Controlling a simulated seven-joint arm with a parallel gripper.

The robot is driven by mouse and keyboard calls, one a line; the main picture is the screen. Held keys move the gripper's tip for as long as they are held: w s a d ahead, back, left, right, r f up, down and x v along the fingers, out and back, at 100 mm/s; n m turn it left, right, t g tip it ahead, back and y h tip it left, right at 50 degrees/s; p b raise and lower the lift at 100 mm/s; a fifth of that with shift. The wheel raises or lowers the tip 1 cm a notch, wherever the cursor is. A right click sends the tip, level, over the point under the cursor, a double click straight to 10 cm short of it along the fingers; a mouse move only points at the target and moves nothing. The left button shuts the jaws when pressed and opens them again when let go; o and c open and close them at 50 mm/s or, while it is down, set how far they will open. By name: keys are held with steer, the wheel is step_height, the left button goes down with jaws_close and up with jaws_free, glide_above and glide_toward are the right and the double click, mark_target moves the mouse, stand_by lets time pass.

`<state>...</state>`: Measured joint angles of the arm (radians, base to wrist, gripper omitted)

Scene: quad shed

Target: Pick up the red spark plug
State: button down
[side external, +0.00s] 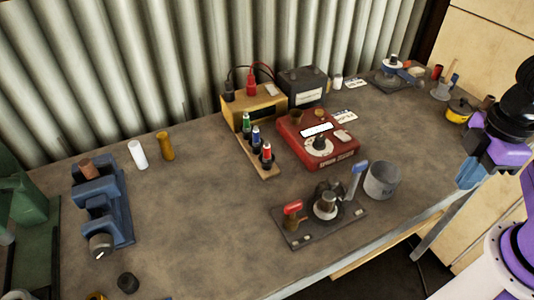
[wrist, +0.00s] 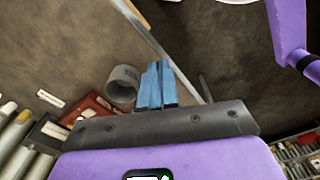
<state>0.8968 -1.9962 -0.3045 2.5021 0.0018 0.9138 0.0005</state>
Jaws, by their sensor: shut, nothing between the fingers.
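The red spark plug (side external: 267,153) stands at the near end of a small wooden rack (side external: 262,166), in line with a blue plug (side external: 256,135) and a green plug (side external: 246,122). My gripper (side external: 466,182) is off the right front edge of the bench, far to the right of the rack. Its blue fingers are together and empty; they also show in the wrist view (wrist: 157,84). I cannot make out the red plug in the wrist view.
A red tester box (side external: 340,155) stands right of the rack, and a yellow box (side external: 240,112) behind it. A grey can (side external: 382,181) and a dark plate with fittings (side external: 340,222) stand towards the front edge. A blue vise (side external: 115,215) is at left.

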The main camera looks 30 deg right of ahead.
steer(key=c, duration=1)
jaws_free()
step_height(320, 180, up, 8)
steer(key=r+n, duration=0.1)
steer(key=n, duration=0.3)
glide_above(267, 142)
step_height(267, 142, down, 12)
steer(key=shift+d+r, duration=0.1)
steer(key=shift+d, duration=0.05)
steer(key=shift+f, duration=2.65)
